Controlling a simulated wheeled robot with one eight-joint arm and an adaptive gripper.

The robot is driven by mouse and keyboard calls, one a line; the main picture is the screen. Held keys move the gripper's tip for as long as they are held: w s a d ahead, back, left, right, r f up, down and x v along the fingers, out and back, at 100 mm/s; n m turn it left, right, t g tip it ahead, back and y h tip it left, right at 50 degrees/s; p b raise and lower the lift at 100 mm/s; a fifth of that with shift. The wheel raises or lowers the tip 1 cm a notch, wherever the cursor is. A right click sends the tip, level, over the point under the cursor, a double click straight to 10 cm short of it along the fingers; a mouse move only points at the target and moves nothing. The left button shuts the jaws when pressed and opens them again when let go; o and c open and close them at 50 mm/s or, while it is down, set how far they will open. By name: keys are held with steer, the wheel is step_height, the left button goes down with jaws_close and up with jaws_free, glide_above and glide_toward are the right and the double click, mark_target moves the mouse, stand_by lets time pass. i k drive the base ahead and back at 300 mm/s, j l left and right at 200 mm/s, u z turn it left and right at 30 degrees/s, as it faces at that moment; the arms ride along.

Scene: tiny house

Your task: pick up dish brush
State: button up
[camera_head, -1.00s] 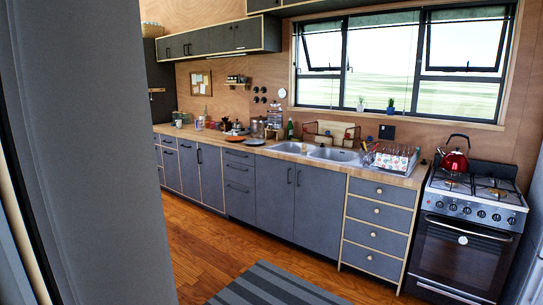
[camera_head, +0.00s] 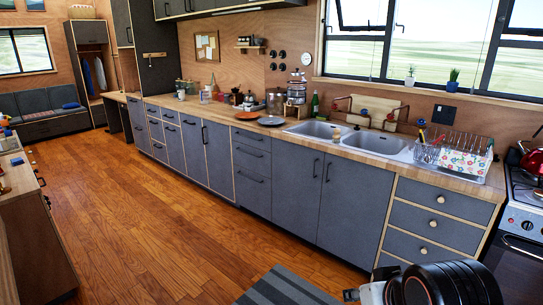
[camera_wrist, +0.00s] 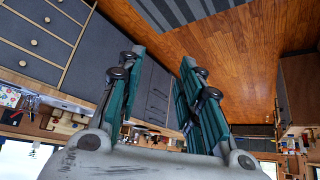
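I cannot pick out the dish brush for certain. In the head view part of my arm shows at the bottom right.
A wooden counter (camera_head: 225,118) runs along the wall above grey cabinets. The stove (camera_head: 522,195) with a red kettle (camera_head: 532,158) is at the right. A striped rug (camera_head: 287,287) lies in front. The wooden floor (camera_head: 150,225) is clear. Another cabinet (camera_head: 35,225) stands at the left.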

mark_target(336, 137)
steer(key=i, duration=0.9)
steer(key=i+u, duration=0.1)
steer(key=i, duration=0.8)
steer(key=i+l, duration=0.2)
steer(key=i, duration=0.7)
steer(key=i+j, duration=0.35)
steer(key=l, duration=0.3)
steer(key=u, duration=0.05)
